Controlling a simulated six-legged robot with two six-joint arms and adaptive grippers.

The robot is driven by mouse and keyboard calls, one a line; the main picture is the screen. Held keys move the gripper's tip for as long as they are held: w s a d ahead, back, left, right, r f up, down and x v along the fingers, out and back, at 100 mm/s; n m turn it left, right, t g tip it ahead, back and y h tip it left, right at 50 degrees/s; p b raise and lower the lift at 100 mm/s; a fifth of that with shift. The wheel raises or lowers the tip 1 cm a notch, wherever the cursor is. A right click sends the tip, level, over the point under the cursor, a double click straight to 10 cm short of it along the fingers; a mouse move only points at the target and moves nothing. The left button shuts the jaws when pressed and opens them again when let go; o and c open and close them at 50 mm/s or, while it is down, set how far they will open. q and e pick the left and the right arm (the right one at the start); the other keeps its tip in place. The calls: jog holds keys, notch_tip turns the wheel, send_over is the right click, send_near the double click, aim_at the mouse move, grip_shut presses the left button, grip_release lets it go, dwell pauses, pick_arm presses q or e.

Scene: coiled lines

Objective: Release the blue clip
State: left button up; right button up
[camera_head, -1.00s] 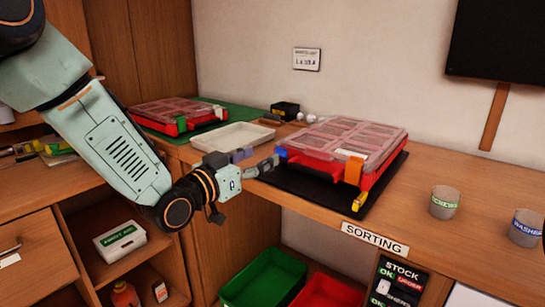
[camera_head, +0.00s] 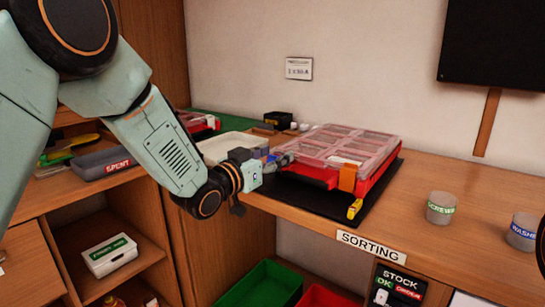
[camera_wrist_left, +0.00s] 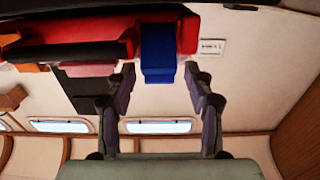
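A red case (camera_head: 377,185) with a clear compartmented lid lies on a black mat on the bench. The blue clip (camera_wrist_left: 158,50) is on the case's red edge in the left wrist view. My left gripper is at the case's left front corner. In the wrist view its fingers (camera_wrist_left: 160,76) are spread, one on each side of the blue clip, with gaps showing. An orange clip (camera_head: 348,177) sits on the case's front side. My right gripper is not in view.
A yellow piece (camera_head: 354,209) lies at the mat's front edge. A white tray (camera_head: 218,148) and a second red case (camera_head: 198,122) are further left. Two cups, one (camera_head: 441,208) nearer the case, stand right. Green (camera_head: 262,285) and red bins are below the bench.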

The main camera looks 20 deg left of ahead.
pick_arm(q)
grip_shut()
jog(key=shift+s+f+t+b, duration=0.15)
jog(key=shift+f+t+b, duration=0.3)
jog(key=shift+b, duration=0.65)
jog(key=shift+s+a+t+h+b, duration=0.1)
jog(key=shift+s+t+h+b, duration=0.1)
jog(key=shift+t+h+b, duration=0.45)
jog(key=shift+y, duration=0.25)
jog(key=shift+o, duration=0.6)
grip_release()
jog(key=shift+s, duration=0.1)
jog(key=v, duration=1.1)
jog(key=shift+s+a, duration=0.15)
jog(key=shift+s, duration=0.25)
